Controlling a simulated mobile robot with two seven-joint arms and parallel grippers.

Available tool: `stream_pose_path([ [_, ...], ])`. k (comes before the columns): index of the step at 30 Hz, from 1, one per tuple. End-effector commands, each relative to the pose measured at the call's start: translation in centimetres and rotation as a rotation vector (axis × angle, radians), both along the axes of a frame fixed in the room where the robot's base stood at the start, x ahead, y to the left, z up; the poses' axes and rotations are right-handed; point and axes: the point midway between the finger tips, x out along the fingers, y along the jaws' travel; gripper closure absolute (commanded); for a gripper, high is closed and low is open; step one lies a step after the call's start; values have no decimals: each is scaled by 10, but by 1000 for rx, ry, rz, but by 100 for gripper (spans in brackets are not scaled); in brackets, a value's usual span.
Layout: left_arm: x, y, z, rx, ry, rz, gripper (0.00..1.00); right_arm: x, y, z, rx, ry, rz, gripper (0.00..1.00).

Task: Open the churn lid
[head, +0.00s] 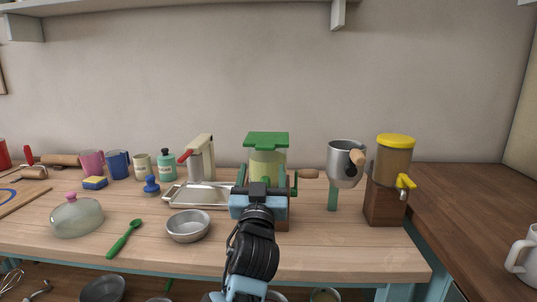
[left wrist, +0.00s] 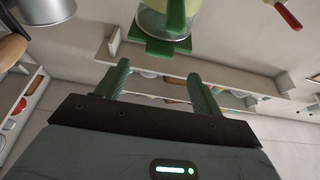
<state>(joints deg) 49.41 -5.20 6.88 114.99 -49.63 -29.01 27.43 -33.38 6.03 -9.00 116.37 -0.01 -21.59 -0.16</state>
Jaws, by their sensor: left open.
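The churn (head: 268,163) stands on the wooden counter, with a clear yellowish jar and a crank with a wooden knob (head: 308,174) at its right. Its flat green lid (head: 267,139) lies across the top of the jar. My left gripper (head: 266,180) is in front of the churn, below lid height, and hides its lower part. In the left wrist view, the green fingers of my left gripper (left wrist: 158,72) are spread with nothing between them. The green lid (left wrist: 158,46) shows beyond the fingertips, apart from them. My right gripper is out of view.
A metal tray (head: 183,195) and steel bowl (head: 188,226) lie left of the churn. A metal grinder (head: 345,163) and yellow-topped dispenser (head: 394,157) stand to its right. A shelf (head: 190,6) runs above. The space over the lid is clear.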

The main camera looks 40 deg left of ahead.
Motion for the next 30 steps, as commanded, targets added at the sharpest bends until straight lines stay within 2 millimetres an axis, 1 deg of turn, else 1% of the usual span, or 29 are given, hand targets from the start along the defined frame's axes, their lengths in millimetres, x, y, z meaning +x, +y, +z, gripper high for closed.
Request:
stream_pose_path([
  [6, 25, 15, 16, 3, -3, 0, 33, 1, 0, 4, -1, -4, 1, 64],
  [12, 45, 28, 24, 3, -1, 1, 33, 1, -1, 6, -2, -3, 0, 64],
  [18, 54, 34, 27, 1, 0, 0, 33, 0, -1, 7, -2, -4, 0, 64],
  [26, 55, 34, 27, 1, 0, 0, 33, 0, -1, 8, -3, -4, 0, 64],
  [28, 55, 34, 27, 1, 0, 0, 39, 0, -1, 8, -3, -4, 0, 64],
  [30, 55, 34, 27, 1, 0, 0, 48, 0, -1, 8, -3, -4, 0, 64],
])
